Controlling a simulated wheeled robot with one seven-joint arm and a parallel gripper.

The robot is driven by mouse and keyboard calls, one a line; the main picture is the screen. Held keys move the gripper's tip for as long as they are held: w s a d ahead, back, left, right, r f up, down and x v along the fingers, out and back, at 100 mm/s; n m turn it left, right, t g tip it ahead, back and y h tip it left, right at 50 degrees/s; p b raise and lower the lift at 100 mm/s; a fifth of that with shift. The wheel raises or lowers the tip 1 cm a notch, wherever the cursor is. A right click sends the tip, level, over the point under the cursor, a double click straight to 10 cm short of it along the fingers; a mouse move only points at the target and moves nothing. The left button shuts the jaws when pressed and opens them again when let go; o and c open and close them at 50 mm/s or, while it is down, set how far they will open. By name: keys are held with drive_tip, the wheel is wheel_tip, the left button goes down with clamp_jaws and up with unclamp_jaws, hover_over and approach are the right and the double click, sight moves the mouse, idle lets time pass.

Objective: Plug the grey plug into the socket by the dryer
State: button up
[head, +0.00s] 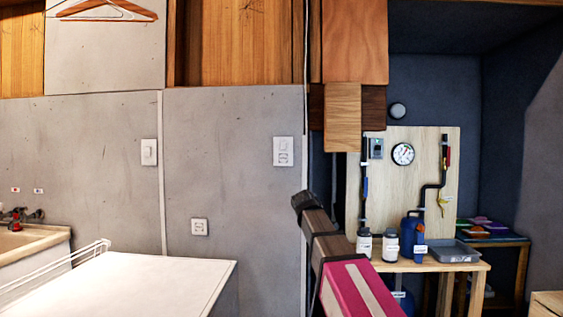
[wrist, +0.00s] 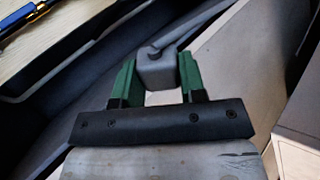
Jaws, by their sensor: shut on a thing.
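In the wrist view my gripper (wrist: 157,80), with two green fingers, is shut on the grey plug (wrist: 157,72). The fingers press its left and right sides, and a grey cord runs from its top toward the upper right. The plug's prongs are not visible. In the head view a white wall socket (head: 199,227) sits low on the grey wall, above and behind the white dryer top (head: 140,285). My arm reaches up at the lower middle, right of the socket; gripper and plug cannot be made out there.
A white plate (head: 283,151) and a switch (head: 149,152) sit higher on the wall. A sink (head: 30,238) is at left. At right a wooden bench (head: 440,265) holds bottles, a blue jug (head: 412,238) and a grey tray (head: 454,251). The dryer top is clear except for a wire rack at left.

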drive_tip(key=w+a+r+n+t+y, duration=0.3)
drive_tip(key=a+r+n+t, duration=0.25)
drive_tip(key=r, duration=0.65)
drive_tip(key=n+t+y, duration=0.3)
drive_tip(key=t, duration=0.1)
approach(283, 158)
drive_tip(key=shift+w+a+f+m, duration=0.15)
drive_tip(key=shift+a+m, duration=0.1)
drive_tip(key=shift+a, duration=0.25)
drive_tip(key=shift+w+d, duration=0.1)
drive_tip(key=shift+w, duration=2.75)
drive_tip(key=shift+w, duration=0.5)
drive_tip(key=o, duration=1)
drive_tip(key=shift+c, duration=0.2)
